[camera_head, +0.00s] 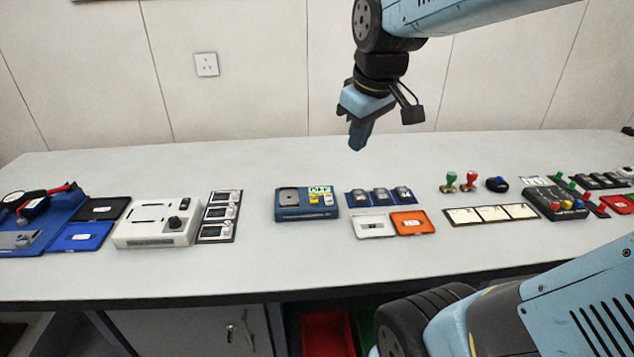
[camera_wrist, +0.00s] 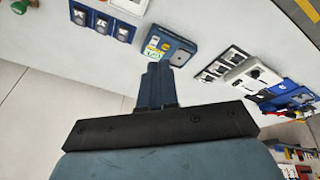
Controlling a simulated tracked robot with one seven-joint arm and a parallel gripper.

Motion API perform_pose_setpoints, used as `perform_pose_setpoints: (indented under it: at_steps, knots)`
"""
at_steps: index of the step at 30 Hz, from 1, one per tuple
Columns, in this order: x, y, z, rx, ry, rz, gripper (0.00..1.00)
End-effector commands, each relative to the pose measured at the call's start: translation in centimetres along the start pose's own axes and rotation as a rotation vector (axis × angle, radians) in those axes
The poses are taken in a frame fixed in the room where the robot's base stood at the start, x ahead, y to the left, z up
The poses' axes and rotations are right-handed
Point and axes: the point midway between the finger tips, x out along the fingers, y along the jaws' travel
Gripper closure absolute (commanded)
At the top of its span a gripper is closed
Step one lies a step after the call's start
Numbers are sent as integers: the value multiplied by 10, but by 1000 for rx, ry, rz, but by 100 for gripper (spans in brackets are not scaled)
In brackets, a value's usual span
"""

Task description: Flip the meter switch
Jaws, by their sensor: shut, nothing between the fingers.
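A blue box-shaped device (camera_head: 306,204), which looks like the meter, lies on the table near the middle. It has a grey square plate on its left and a green-and-yellow labelled panel on its right; its switch is too small to make out. My gripper (camera_head: 358,143) hangs above the back of the table, up and to the right of the device, apart from it. Its fingers are shut and empty. In the wrist view, the blue device (camera_wrist: 178,57) shows just beyond the shut fingertips (camera_wrist: 158,66), partly hidden by them.
A white unit with a black knob (camera_head: 148,227) stands left, beside a panel of three modules (camera_head: 219,216). Right of the blue device are a blue three-part strip (camera_head: 379,197), a white tray (camera_head: 374,232) and an orange tray (camera_head: 412,230). Bare table lies in front.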

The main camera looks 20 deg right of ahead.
Motion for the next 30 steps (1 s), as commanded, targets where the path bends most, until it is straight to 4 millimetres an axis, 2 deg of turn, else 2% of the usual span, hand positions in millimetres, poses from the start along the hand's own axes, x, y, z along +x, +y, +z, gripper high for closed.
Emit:
perform_pose_setpoints:
  at_steps: [15, 30]
  knots:
    - [55, 26, -54, -463, -135, -109, 100]
    - [115, 44, -89, -842, -203, -242, 100]
